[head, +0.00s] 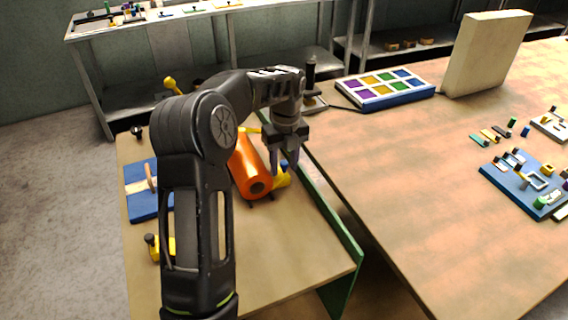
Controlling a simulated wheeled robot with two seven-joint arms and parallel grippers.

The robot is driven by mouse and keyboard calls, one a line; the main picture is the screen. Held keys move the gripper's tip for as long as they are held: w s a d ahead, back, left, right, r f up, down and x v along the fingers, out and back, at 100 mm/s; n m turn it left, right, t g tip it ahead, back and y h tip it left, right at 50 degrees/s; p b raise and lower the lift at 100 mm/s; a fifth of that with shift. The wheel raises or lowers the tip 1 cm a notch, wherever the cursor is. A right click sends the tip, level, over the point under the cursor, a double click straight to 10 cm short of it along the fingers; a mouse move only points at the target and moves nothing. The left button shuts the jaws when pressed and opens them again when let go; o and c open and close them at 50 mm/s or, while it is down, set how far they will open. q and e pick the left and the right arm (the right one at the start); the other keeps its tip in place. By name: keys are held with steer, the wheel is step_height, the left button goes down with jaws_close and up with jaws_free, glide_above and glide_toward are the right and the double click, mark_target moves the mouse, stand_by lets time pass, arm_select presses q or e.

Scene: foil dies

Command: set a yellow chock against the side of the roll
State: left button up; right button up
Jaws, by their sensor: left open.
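An orange roll (246,170) lies on the small side table, its near end toward me. A second yellow chock (154,250) stands at the table's left, partly hidden by my left arm. The arm also hides part of the roll's left side. My right gripper is out of view.
A blue board (144,205) lies on the side table's left. A green-edged strip (345,238) bounds its right side. A large wooden table (430,200) to the right holds a colored-square panel (385,88), a cream upright block (487,52) and blue trays. The side table's front is clear.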

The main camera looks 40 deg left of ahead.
arm_select(q)
step_height(320, 180, up, 6)
steer(key=shift+w+f, duration=0.1)
steer(key=shift+w, duration=0.05)
step_height(320, 180, up, 6)
steer(key=p, duration=0.5)
steer(key=shift+r, duration=0.25)
steer(key=shift+d, duration=0.1)
